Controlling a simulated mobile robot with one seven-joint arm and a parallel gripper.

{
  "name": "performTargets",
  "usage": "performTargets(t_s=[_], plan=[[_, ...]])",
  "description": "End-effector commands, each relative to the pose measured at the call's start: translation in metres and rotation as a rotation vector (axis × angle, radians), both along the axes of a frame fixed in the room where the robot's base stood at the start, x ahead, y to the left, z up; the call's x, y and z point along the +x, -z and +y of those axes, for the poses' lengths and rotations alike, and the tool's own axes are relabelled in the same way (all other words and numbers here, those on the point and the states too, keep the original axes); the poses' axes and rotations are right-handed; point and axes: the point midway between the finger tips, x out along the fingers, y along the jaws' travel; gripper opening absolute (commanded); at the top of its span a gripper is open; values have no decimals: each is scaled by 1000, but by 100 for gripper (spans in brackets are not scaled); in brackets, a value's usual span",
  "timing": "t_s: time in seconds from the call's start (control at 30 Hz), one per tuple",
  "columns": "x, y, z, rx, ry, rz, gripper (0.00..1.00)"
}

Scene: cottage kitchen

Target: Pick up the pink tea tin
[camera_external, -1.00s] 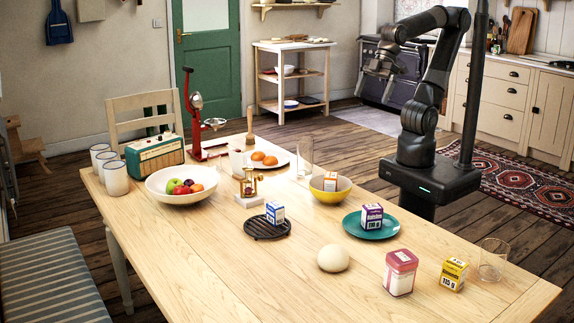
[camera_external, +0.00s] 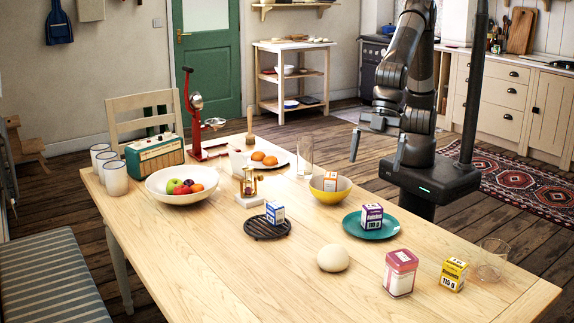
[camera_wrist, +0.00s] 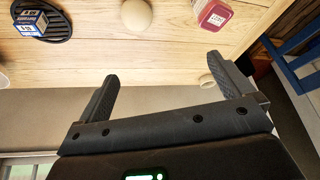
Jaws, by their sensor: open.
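The pink tea tin (camera_external: 401,273) stands upright at the near right part of the table, with a pink lid and a pale label. It also shows at the top of the wrist view (camera_wrist: 214,14), partly cut off by the frame.
A yellow box (camera_external: 453,274) and a clear glass (camera_external: 491,260) stand right of the tin. A dough ball (camera_external: 333,258) lies left of it. Behind are a teal plate (camera_external: 352,229) with a purple box, a yellow bowl (camera_external: 322,195) and a black trivet (camera_external: 258,231) with a blue box.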

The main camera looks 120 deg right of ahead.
Motion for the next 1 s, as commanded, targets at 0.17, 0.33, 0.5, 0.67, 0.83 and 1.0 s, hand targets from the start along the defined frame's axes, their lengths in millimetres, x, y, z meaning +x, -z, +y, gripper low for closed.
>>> performTargets(t_s=[0.17,0.33,0.5,0.67,0.83,1.0], plan=[[19,51,71,-9,-70,13,97],[25,93,123,-13,-118,19,97],[26,117,151,-15,-144,22,97],[29,132,158,-16,-149,22,97],[38,156,162,-15,-149,21,97],[43,171,165,-15,-149,21,97]])
